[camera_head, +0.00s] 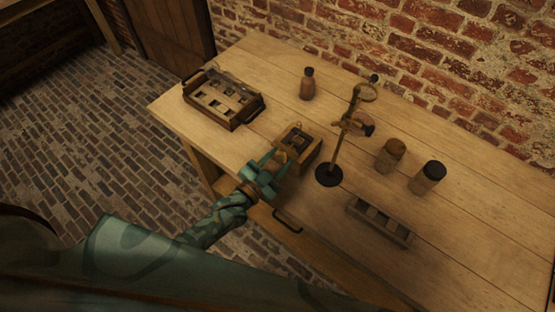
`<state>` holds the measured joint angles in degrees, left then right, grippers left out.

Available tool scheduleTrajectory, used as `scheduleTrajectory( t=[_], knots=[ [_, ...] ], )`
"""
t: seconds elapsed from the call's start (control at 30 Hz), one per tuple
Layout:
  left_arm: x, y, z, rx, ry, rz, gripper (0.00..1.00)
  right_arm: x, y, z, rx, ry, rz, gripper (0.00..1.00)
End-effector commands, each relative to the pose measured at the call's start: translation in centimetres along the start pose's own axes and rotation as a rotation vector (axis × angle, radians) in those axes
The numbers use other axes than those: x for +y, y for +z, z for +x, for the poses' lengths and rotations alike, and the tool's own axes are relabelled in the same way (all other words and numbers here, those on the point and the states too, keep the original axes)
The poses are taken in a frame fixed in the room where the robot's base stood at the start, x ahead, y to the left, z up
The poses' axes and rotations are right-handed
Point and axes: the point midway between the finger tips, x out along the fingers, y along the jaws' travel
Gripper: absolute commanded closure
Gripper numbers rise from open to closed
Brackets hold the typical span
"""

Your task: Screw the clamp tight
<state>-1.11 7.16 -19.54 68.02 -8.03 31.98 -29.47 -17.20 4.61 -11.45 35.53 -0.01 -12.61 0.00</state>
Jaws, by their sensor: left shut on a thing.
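My left gripper (279,160) is at the near left side of a small wooden box (309,158) and is shut on a small part there. The jaws largely hide this part, and I cannot tell whether it is the clamp's screw. Dark and light pieces show in the top of the box, too small to make out. A brass stand (341,150) with a round dark base is just right of the box. It carries a ring (366,92) at the top and a crosswise fitting (351,123) lower down. My right gripper is not in view.
A wooden tray with compartments (247,119) is at the table's far left. A small bottle (307,86) stands behind the box. Two jars (390,155) (427,178) and a slotted rack (379,222) are to the right. A brick wall backs the table (480,250); its front right is clear.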

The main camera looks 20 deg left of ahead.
Motion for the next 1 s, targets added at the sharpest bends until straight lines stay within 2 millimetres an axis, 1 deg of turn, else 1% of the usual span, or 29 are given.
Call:
scheduleTrajectory(
  t=[0.03,0.57,1.0],
  knots=[
    [0.2,0.2,-0.1,-0.006,0.004,0.041,0.85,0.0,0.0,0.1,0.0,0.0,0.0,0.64],
    [0.2,0.3,-0.1,-0.005,0.005,0.544,0.85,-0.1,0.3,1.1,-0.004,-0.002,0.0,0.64],
    [0.2,0.4,-0.1,-0.004,0.006,0.956,0.85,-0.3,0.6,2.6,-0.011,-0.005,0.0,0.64]
  ],
)
